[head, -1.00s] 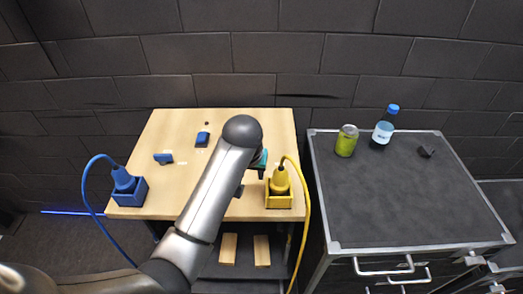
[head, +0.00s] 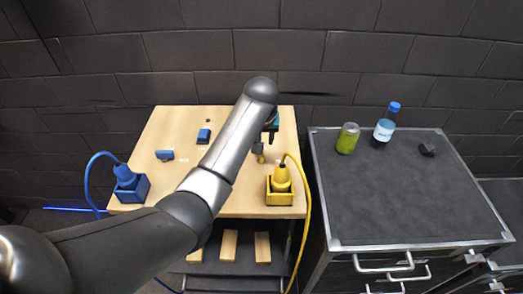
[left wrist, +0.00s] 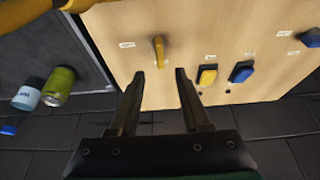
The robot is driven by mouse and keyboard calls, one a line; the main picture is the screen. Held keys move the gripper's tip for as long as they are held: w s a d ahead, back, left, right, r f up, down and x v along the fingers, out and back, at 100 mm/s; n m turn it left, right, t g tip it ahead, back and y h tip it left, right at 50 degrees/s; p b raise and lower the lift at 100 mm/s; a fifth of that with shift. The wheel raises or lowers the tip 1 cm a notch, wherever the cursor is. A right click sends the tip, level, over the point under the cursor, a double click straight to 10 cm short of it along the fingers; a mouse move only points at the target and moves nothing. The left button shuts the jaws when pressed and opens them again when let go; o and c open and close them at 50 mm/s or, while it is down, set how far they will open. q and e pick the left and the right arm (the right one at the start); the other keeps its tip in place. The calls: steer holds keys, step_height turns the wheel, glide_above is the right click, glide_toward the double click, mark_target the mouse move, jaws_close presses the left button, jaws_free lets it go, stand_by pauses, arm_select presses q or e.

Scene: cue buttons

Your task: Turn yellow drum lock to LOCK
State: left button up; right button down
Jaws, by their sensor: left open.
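The yellow drum lock's handle (left wrist: 159,51) stands out from the light wooden board in the left wrist view, lying nearly up and down in that picture. In the head view a small part of it (head: 261,158) shows just beside my arm. My left gripper (left wrist: 160,74) is open and empty. Its two fingertips are just short of the handle, one on each side of its line. In the head view my arm hides most of the gripper. Small white labels sit near the handle, but their text is too small to read. My right gripper is not in view.
A yellow switch (left wrist: 207,76) and a blue switch (left wrist: 241,72) are near the lock. A blue handle (head: 164,155) is farther left. A yellow plug (head: 281,178) and a blue plug (head: 125,177) stand in boxes with cables. A green can (head: 347,138) and bottle (head: 384,127) stand on the dark cabinet.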

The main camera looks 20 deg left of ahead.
arm_select(q)
steer(key=shift+b+x, duration=1.05)
steer(key=shift+x, duration=3.2)
steer(key=shift+c, duration=0.2)
jaws_close()
